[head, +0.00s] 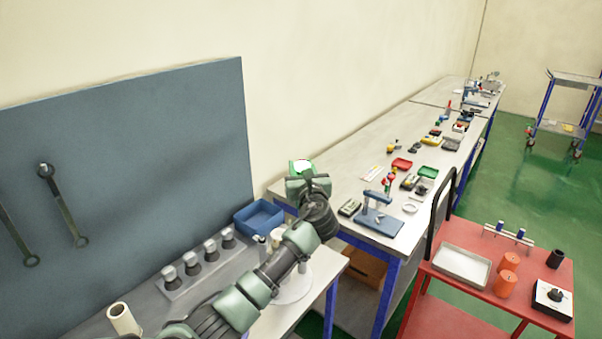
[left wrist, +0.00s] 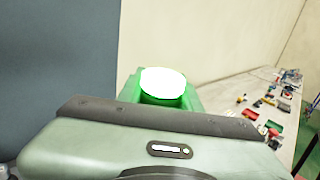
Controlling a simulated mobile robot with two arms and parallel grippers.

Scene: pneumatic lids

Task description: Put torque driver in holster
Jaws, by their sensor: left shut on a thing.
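My left gripper (head: 303,178) is raised above the gap between the near bench and the long bench. It is shut on a bright green thing with a white top (head: 301,166), which I take to be the torque driver. In the left wrist view the green and white thing (left wrist: 163,88) stands up beyond the gripper body, its lower part and the fingertips hidden. I cannot tell for sure which thing is the holster. A cream open tube (head: 122,318) stands on the near bench, apart from the gripper. My right gripper is not in view.
A blue bin (head: 258,217) and a rack of several grey-capped pieces (head: 200,262) stand on the near bench. A blue panel (head: 120,150) with hanging wrenches rises behind. The long bench (head: 345,188) carries a blue press (head: 378,215). A red cart (head: 450,318) is at right.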

